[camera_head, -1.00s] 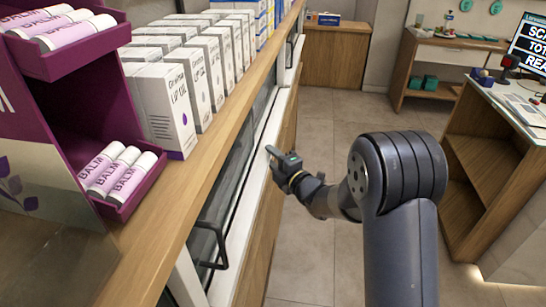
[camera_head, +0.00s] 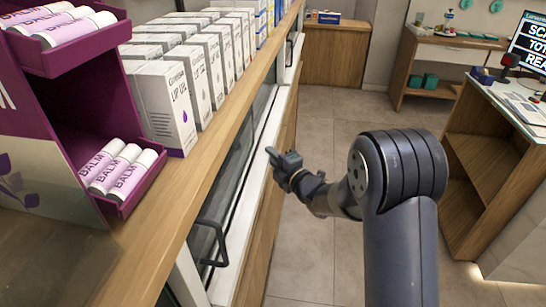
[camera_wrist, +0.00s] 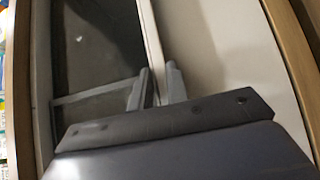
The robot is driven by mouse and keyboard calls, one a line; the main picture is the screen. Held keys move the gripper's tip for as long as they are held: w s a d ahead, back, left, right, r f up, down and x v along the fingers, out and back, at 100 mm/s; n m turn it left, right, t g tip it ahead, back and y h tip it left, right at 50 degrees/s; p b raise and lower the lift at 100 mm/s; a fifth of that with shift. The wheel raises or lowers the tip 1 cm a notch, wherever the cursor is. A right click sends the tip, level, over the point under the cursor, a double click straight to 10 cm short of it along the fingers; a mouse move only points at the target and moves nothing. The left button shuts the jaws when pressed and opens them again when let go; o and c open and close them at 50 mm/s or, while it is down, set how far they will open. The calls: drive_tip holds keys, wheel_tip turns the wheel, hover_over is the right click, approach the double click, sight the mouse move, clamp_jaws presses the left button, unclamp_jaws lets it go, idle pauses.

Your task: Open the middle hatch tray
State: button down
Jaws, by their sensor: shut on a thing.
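The middle hatch tray (camera_head: 243,150) is a dark glass front in a pale frame, set in the counter's side below the wooden top. It fills the upper left of the wrist view (camera_wrist: 95,45), with grey edging. My gripper (camera_head: 271,153) is at the tray's outer side. In the wrist view my gripper's two grey fingers (camera_wrist: 155,82) close around a thin pale bar (camera_wrist: 151,35), which looks like the tray's handle. The fingertips and grip point are small in the head view. I cannot tell how far the tray is open.
A nearer hatch has a dark handle (camera_head: 212,240); another handle (camera_head: 290,52) is farther along. Lip oil boxes (camera_head: 165,105) and a purple balm stand (camera_head: 125,205) occupy the counter top. Open floor (camera_head: 330,240) lies right of the counter, before a wooden desk (camera_head: 480,170).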

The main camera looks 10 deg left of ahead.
drive_tip(key=shift+d, duration=0.1)
drive_tip(key=w+d+b, duration=0.1)
drive_tip(key=d+b, duration=0.6)
drive_tip(key=d, duration=1.2)
drive_tip(key=shift+f, duration=0.1)
drive_tip(key=c, duration=1.4)
unclamp_jaws()
drive_tip(key=shift+o, duration=0.2)
drive_tip(key=b+v, duration=0.1)
drive_tip(key=v, duration=0.9)
drive_tip(key=shift+s+d+b, duration=0.2)
drive_tip(key=shift+d+b, duration=0.15)
drive_tip(key=shift+b, duration=0.05)
drive_tip(key=shift+a, duration=0.1)
drive_tip(key=p+x, duration=0.2)
drive_tip(key=x, duration=0.9)
drive_tip(key=shift+a, duration=0.25)
